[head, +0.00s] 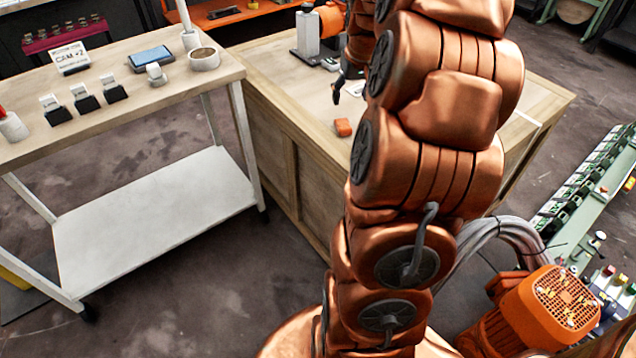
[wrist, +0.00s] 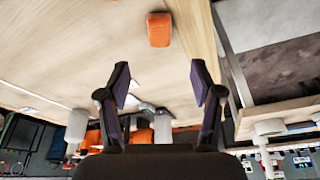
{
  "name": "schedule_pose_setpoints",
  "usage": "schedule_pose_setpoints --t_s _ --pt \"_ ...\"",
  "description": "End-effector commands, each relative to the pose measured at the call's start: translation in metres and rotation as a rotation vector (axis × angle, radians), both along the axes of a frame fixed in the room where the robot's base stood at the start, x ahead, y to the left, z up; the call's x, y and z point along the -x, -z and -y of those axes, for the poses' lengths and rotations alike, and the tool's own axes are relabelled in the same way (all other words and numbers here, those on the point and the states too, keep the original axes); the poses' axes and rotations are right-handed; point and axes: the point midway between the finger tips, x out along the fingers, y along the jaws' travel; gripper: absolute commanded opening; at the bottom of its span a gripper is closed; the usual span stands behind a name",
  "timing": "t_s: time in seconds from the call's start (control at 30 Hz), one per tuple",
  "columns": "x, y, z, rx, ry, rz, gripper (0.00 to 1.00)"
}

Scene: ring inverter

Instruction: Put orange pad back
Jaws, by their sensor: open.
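The orange pad (head: 343,127) lies on the wooden workbench top (head: 290,75), near the edge that faces the white cart. In the wrist view the orange pad (wrist: 159,29) is a small rounded block on bare wood at the top, centred between my fingers and beyond their tips. My gripper (wrist: 159,72) is open, with nothing between its dark fingers. In the head view only a dark part of my gripper (head: 343,87) shows above the bench, behind the pad; my arm hides the rest.
A white cart (head: 150,215) on the left carries a blue-screened device (head: 151,57), a round bowl (head: 204,58), several small black holders and a sign (head: 70,58). A grey block (head: 308,33) stands at the bench's back. An orange motor (head: 550,305) is at lower right.

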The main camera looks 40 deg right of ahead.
Motion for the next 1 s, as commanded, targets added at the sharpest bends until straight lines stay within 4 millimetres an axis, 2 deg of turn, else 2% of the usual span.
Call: schedule_pose_setpoints --t_s 0.07,0.17,0.33,0.4,0.47,0.6,0.7,0.8,0.9,1.0 --pt "-0.001 0.0 -0.009 -0.005 -0.012 -0.005 0.66" --pt "-0.004 0.002 -0.043 -0.025 -0.054 -0.028 0.66" --pt "0.009 0.009 -0.146 -0.08 -0.179 -0.114 0.66" --pt "0.023 0.013 -0.189 -0.099 -0.231 -0.158 0.66" --pt "0.04 0.017 -0.223 -0.114 -0.273 -0.2 0.66" --pt "0.09 0.027 -0.287 -0.134 -0.358 -0.3 0.66" --pt "0.131 0.036 -0.322 -0.14 -0.41 -0.372 0.66" --pt "0.171 0.044 -0.345 -0.141 -0.448 -0.44 0.66" --pt "0.201 0.049 -0.357 -0.137 -0.472 -0.487 0.66" --pt "0.221 0.054 -0.36 -0.135 -0.485 -0.521 0.66"
